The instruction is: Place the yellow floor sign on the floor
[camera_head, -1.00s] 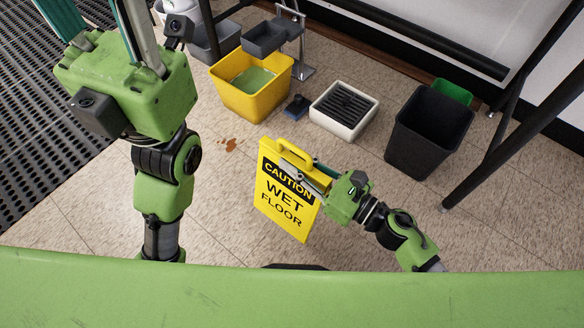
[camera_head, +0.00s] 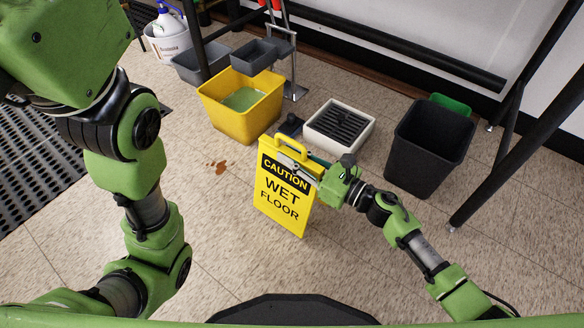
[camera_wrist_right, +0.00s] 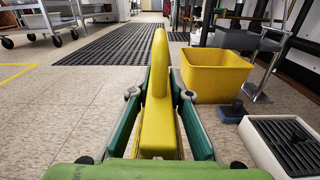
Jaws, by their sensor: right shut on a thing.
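The yellow floor sign (camera_head: 283,200) reads "CAUTION WET FLOOR" and stands near upright in the middle of the head view. My right gripper (camera_head: 305,170) is shut on its upper part, just below the handle loop. In the right wrist view, the sign's yellow top (camera_wrist_right: 158,125) sits between the two green fingers of the right gripper (camera_wrist_right: 160,100). I cannot tell whether the sign's lower edge touches the tiled floor (camera_head: 215,225). My left arm runs along the left side of the head view; its gripper is outside the frame.
A yellow bucket (camera_head: 238,118), a white drain box with a dark grate (camera_head: 316,136) and a black bin (camera_head: 425,165) stand behind the sign. A brown spill (camera_head: 219,166) lies left of it. A black perforated mat (camera_head: 35,175) lies at the left. Floor around the sign's front is clear.

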